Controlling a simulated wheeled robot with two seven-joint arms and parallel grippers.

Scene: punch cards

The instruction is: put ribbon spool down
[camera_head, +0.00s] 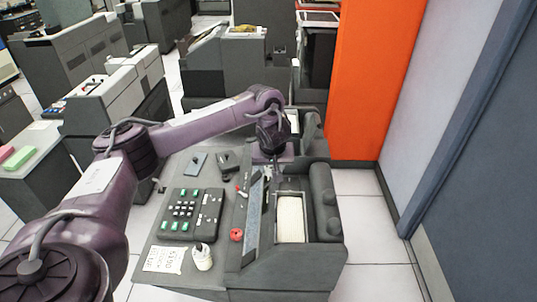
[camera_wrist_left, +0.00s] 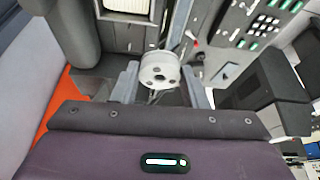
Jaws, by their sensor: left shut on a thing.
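My left gripper (camera_wrist_left: 160,84) is shut on the ribbon spool (camera_wrist_left: 159,68), a whitish round spool with dark holes in its face, held between the two grey fingers in the left wrist view. In the head view my left gripper (camera_head: 272,172) is over the far part of the grey card-punch machine (camera_head: 285,268), behind its card bed. I cannot make out the spool in the head view, where the gripper and wrist cover it. I cannot tell how high the spool is above the machine. My right gripper is not in view.
The machine's desk holds a keyboard (camera_head: 192,213), a white cup (camera_head: 202,257), a paper note (camera_head: 164,259), a red knob (camera_head: 236,234), a black object (camera_head: 229,161) and a flat grey piece (camera_head: 196,163). An orange column (camera_head: 370,80) stands behind, at right.

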